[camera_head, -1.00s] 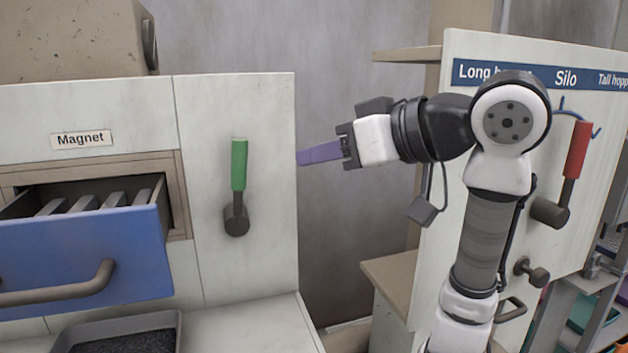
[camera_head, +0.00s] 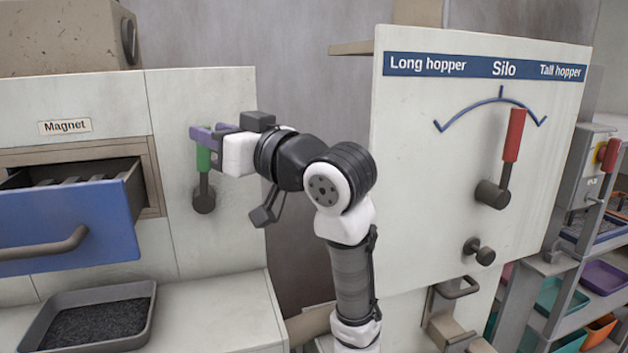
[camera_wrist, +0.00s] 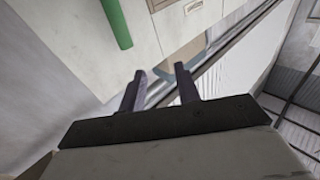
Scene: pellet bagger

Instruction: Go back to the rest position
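My gripper (camera_head: 207,131) is at the end of my arm, which reaches left. In the head view its purple fingers overlap the top of the green lever handle (camera_head: 203,158). In the wrist view the fingers of my gripper (camera_wrist: 160,76) stand apart with nothing between them. There the green handle (camera_wrist: 116,24) lies off to the upper left, clear of the fingers. The handle points up from its dark pivot on the pale panel.
The blue magnet drawer (camera_head: 70,222) stands pulled out at left, above a grey tray (camera_head: 45,335) of dark pellets. The silo panel (camera_head: 430,170) with its red lever (camera_head: 514,136) is on the right. Shelves with coloured bins (camera_head: 604,277) stand at far right.

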